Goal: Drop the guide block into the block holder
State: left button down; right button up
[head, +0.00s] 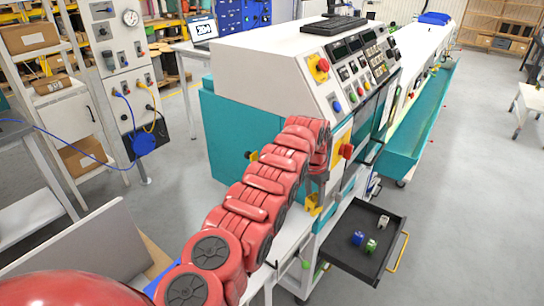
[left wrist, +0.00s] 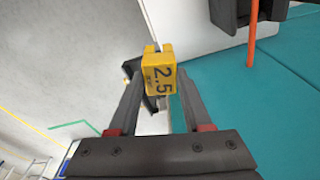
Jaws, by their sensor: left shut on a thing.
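The yellow guide block (left wrist: 158,76), marked 2.5, is held between the fingertips of my left gripper (left wrist: 158,88) in the left wrist view. In the head view the yellow block (head: 313,206) shows at the end of my red left arm, beside the front of the machine. My left gripper (head: 317,192) points down there and is shut on the block. I cannot pick out the block holder with certainty. A dark shape shows partly behind the block in the left wrist view. My right gripper is not in view.
A black tray (head: 345,255) with a yellow handle sits low at the right, with small blue, green and white pieces in it. The white and teal machine (head: 240,125) stands close to my arm. Grey floor is free at the right.

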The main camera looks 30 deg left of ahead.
pick_arm(q)
jog(key=shift+s+a+r+n+p, duration=1.35)
jog(key=shift+a+r+p, duration=1.4)
jog(key=shift+a+r, duration=3.25)
notch_tip(320, 180, down, 8)
jog(key=a, duration=0.1)
jog(key=shift+a+p, duration=0.3)
jog(key=shift+a, duration=0.1)
jog(key=shift+r+p, duration=0.15)
jog(key=shift+p, duration=0.15)
